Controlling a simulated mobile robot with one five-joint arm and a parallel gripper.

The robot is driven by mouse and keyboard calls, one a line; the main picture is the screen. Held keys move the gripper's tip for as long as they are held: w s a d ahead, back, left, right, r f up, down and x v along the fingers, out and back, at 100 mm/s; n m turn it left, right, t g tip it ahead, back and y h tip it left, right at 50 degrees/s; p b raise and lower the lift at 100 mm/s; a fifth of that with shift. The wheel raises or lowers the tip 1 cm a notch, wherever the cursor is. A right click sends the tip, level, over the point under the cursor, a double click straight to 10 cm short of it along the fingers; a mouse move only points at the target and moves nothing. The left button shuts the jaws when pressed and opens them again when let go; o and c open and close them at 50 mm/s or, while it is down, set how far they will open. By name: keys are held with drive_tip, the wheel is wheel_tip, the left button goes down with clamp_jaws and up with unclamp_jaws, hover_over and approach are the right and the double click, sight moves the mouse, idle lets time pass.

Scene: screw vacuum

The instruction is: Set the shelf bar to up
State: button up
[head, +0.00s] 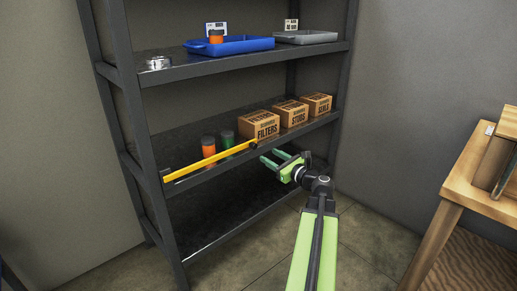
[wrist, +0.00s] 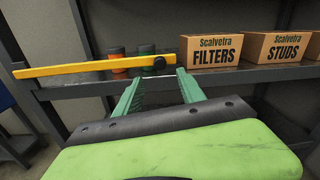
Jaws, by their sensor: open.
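The yellow shelf bar (head: 208,161) runs across the front of the middle shelf, low, in front of the orange and green containers. Its right end has a dark round knob (head: 253,145), in front of the filters box. In the wrist view the bar (wrist: 90,68) lies nearly level, and its dark knob (wrist: 160,63) is at the right end. My gripper (head: 270,157) is open and empty in front of the shelf edge, right of the bar's knob end. In the wrist view the two green fingers (wrist: 159,84) point at the shelf, just below the knob, apart from it.
Orange (head: 208,147) and green (head: 227,139) containers stand behind the bar. Cardboard boxes of filters (head: 266,126), studs (head: 291,114) and seals stand to the right. The upper shelf holds a blue tray (head: 240,46) and a grey tray (head: 305,38). A wooden bench (head: 470,170) stands at the right.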

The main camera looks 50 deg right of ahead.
sight(255, 147)
drive_tip(key=w, duration=0.6)
drive_tip(key=w+d, duration=0.1)
drive_tip(key=w, duration=0.2)
drive_tip(key=shift+w, duration=0.1)
clamp_jaws()
idle(0.9)
